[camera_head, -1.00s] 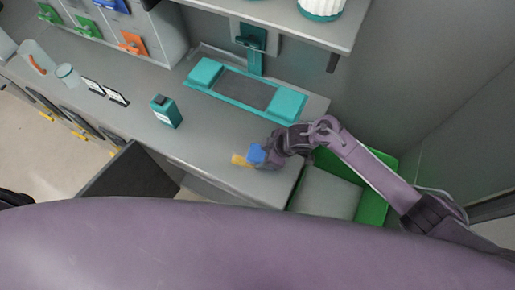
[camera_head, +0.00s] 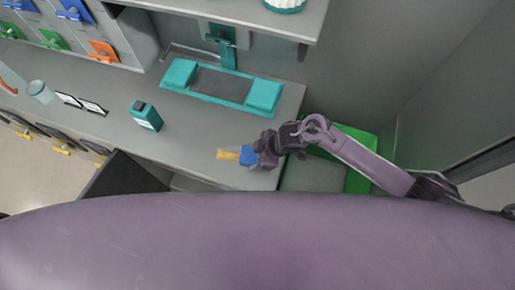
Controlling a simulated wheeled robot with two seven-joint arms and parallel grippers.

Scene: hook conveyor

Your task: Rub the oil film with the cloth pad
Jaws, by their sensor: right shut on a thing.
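The amber oil film (camera_head: 227,154) is a small yellow-orange patch on the grey worktop, near its front edge at the picture's middle. The blue cloth pad (camera_head: 248,157) is directly right of it, at the film's right end. My right gripper (camera_head: 257,155) comes in from the right and is shut on the pad. The pad looks low over the worktop; I cannot tell whether it touches the surface. The pad or gripper may hide part of the film. My left gripper is not in view.
A teal device with a dark centre (camera_head: 221,85) lies behind the film. A teal bottle (camera_head: 146,115) stands to the left. A green bin (camera_head: 361,150) is beyond the worktop's right end. A shelf (camera_head: 240,22) overhangs the back. Worktop between bottle and film is clear.

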